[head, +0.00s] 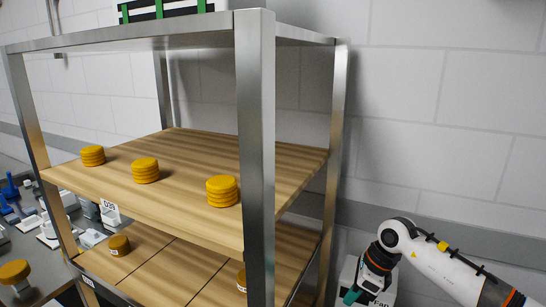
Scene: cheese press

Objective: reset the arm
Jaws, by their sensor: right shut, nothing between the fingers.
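My right arm (435,262) comes in from the lower right, white with a bend at the elbow-like joint. My right gripper (352,297) is at the bottom edge, right of the shelf rack, pointing down. Its teal part shows and its fingers are shut, with nothing seen held. The lower part of the gripper is cut off by the frame. My left gripper is not in view.
A metal rack (256,150) with wooden shelves (200,150) stands left of my right arm. Orange cheese stacks (145,170) sit on the upper shelf, with more cheeses (119,245) below. A cluttered counter (45,275) is at left. White wall (450,100) lies behind.

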